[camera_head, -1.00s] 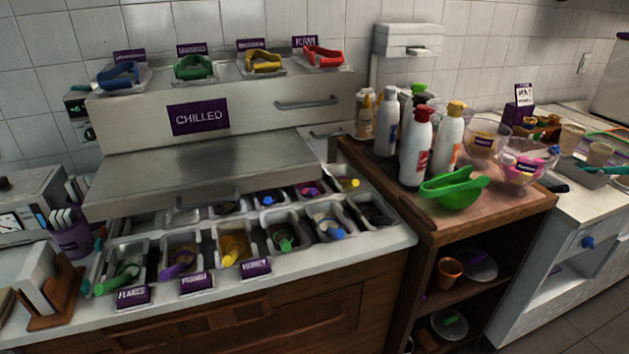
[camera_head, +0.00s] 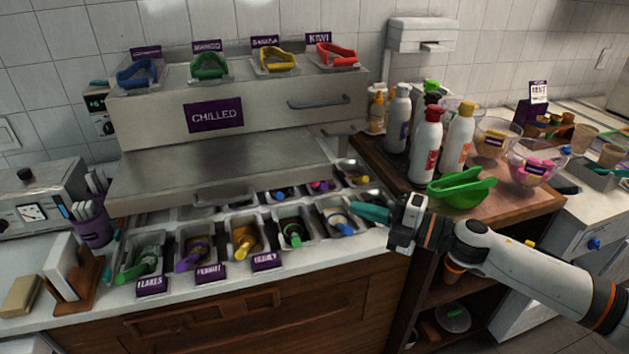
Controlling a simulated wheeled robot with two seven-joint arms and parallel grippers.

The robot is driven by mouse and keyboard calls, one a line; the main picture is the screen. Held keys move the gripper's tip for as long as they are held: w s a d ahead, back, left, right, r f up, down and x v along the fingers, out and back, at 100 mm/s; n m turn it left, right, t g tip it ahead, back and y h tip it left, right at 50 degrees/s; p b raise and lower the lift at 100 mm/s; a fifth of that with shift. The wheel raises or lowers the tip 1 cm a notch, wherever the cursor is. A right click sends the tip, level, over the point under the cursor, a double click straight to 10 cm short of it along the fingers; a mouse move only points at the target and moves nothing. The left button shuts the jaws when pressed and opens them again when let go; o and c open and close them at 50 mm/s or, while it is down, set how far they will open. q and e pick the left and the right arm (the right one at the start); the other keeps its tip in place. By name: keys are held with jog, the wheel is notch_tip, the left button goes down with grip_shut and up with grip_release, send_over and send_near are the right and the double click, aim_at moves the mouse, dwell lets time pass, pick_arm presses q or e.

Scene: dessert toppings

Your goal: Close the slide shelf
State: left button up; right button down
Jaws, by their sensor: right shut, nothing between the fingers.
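The slide shelf (camera_head: 215,168) is a flat steel panel that juts forward from under the chilled cabinet (camera_head: 165,121). It overhangs part of the back row of topping bins, and a handle (camera_head: 222,201) shows at its front edge. My right gripper (camera_head: 362,209) comes in from the right with its teal fingers shut and empty. It is over the right end of the topping counter, to the right of the shelf and apart from it. My left gripper is not in view.
Topping bins with coloured scoops (camera_head: 245,236) line the counter in front of the shelf. Several bottles (camera_head: 426,147) and a green squeezer (camera_head: 461,188) stand on the wooden cart at right. Coloured tongs (camera_head: 275,60) rest on top of the cabinet.

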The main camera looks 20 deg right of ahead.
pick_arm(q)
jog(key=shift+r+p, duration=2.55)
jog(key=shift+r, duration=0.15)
pick_arm(e)
jog(key=shift+w+d+x, duration=0.35)
jog(key=shift+x, duration=1.7)
jog(key=shift+w+d+x, duration=0.35)
jog(key=shift+x, duration=1.7)
jog(key=shift+w+d+x, duration=0.35)
jog(key=shift+x, duration=1.7)
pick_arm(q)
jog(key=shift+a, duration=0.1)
pick_arm(e)
jog(key=shift+f, duration=0.1)
